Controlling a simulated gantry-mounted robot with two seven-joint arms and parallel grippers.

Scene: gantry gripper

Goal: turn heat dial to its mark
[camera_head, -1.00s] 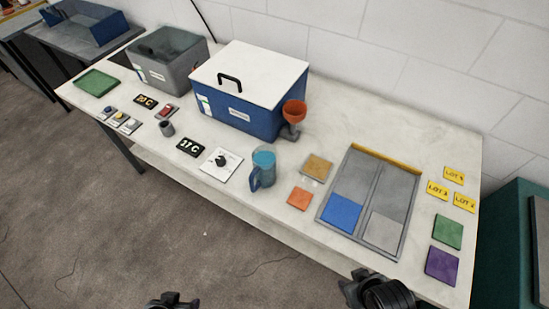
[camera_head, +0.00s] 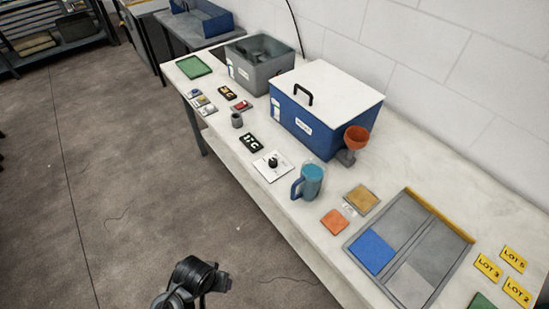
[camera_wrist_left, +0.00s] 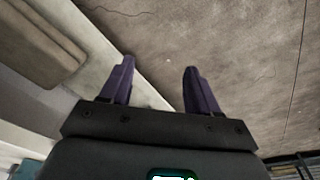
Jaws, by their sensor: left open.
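The heat dial (camera_head: 272,162) is a black knob on a white square plate (camera_head: 286,171) near the table's front edge in the head view. Its printed marks are too small to read, so I cannot tell where the knob points. My left gripper (camera_head: 217,280) is low at the bottom of the head view, over the floor and well away from the dial. In the left wrist view its two purple fingers (camera_wrist_left: 157,80) are apart with nothing between them. The right gripper is out of view.
A black temperature sign (camera_head: 251,142) lies behind the dial's left side, and a blue mug (camera_head: 311,181) stands to its right. The floor in front of the table is clear.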

